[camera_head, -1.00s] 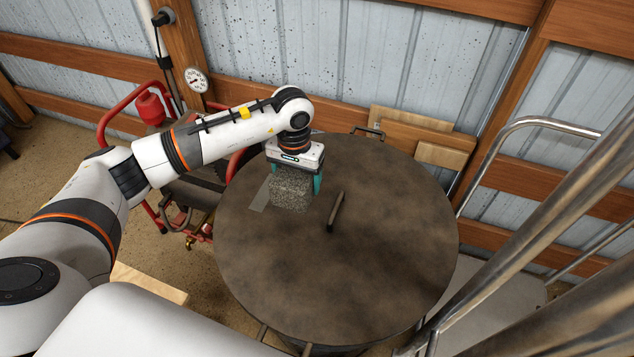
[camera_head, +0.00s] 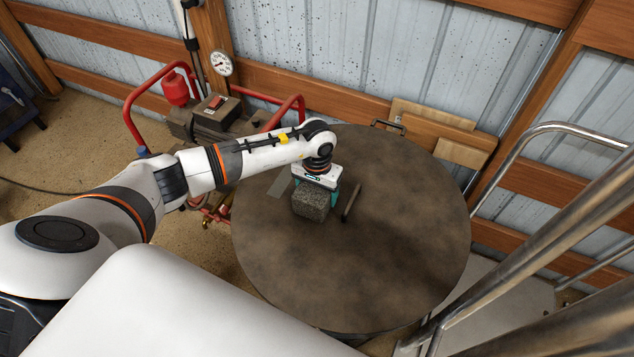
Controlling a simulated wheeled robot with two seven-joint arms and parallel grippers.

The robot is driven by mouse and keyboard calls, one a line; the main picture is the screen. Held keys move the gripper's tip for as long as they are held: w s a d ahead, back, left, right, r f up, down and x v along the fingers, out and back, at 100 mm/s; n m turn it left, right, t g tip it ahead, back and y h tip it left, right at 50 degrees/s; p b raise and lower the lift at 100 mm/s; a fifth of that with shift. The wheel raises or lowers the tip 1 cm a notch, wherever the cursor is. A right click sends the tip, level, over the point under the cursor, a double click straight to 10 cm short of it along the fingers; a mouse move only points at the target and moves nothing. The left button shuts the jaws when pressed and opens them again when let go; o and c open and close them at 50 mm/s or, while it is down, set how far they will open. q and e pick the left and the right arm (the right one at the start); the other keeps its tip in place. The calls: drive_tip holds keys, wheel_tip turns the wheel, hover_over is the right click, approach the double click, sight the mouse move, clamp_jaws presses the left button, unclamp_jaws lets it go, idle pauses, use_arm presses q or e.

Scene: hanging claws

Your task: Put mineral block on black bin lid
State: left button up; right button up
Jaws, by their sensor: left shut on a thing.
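The mineral block (camera_head: 311,201) is a grey speckled block at the upper left of the round black bin lid (camera_head: 385,262). My left gripper (camera_head: 316,190) points down with its teal fingers on either side of the block and is shut on it. The block is at or close above the lid surface; I cannot tell whether it touches. It sits just left of the lid's dark bar handle (camera_head: 352,202). The block's far side is hidden by the gripper. My right gripper is not in view.
A red-framed machine (camera_head: 216,112) with a gauge stands behind and left of the lid. Wooden boards (camera_head: 433,117) lean on the metal wall behind. Shiny metal rails (camera_head: 510,165) run along the right. The lid's right and front parts are clear.

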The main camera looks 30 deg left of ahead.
use_arm(q)
drive_tip(key=shift+w+f+b, duration=0.15)
drive_tip(key=shift+b, duration=0.2)
drive_tip(key=o, duration=1.6)
drive_tip(key=shift+f, duration=0.2)
drive_tip(key=o, duration=0.4)
drive_tip(key=shift+s+r, duration=0.1)
drive_tip(key=shift+s, duration=0.1)
drive_tip(key=shift+o, duration=0.2)
drive_tip(key=shift+r+p, duration=0.25)
drive_tip(key=shift+p, duration=0.05)
wheel_tip(320, 180, up, 12)
drive_tip(key=b, duration=0.2)
drive_tip(key=shift+b, duration=0.35)
